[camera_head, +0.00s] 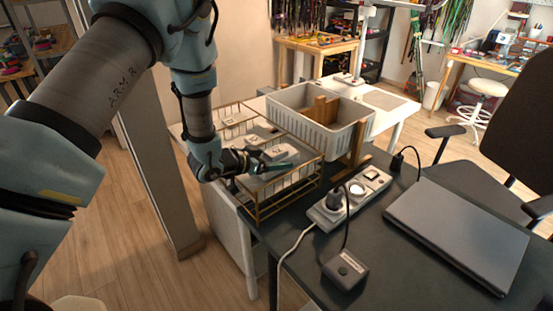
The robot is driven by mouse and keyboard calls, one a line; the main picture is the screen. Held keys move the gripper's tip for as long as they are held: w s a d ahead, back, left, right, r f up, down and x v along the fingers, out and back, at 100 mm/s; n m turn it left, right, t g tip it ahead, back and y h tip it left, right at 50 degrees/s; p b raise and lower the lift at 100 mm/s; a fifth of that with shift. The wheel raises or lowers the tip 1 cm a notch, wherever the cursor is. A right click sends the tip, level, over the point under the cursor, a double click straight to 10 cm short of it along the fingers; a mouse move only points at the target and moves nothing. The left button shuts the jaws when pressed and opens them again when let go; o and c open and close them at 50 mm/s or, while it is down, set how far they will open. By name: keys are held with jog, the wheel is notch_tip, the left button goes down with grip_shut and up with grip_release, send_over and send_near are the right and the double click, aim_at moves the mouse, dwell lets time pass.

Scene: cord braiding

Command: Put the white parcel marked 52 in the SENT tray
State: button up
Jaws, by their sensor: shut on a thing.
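My gripper (268,160) is at the end of my arm, over the gold wire tray (262,207) at the left end of the dark desk. It is shut on a small white parcel (279,152), held at its fingertips; a dark green strip shows just below it. The number on this parcel is too small to read. Other white parcels lie in the wire tray, one at the back (234,120) and one nearer the middle (252,140). I cannot read any SENT label. My gripper and forearm hide part of the tray.
A white slotted crate (325,133) with a wooden piece inside stands behind and right of the wire tray. A power strip (347,199) with plugs and cords, a small dark box (345,270) and a closed grey laptop (458,232) occupy the desk. A black chair stands right.

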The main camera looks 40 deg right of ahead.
jog(key=shift+f, duration=0.35)
jog(key=shift+f, duration=0.1)
jog(key=shift+f+b, duration=0.2)
jog(key=shift+b, duration=0.1)
jog(key=o, duration=1.3)
jog(key=shift+r, duration=0.1)
jog(key=shift+r, duration=0.1)
jog(key=shift+r+p, duration=0.25)
jog(key=shift+p, duration=0.2)
jog(key=b+v, duration=0.3)
jog(key=v, duration=0.7)
jog(key=shift+w+a+b, duration=0.1)
jog(key=shift+a+b, duration=0.25)
jog(key=shift+a+r, duration=0.3)
jog(key=shift+a, duration=0.35)
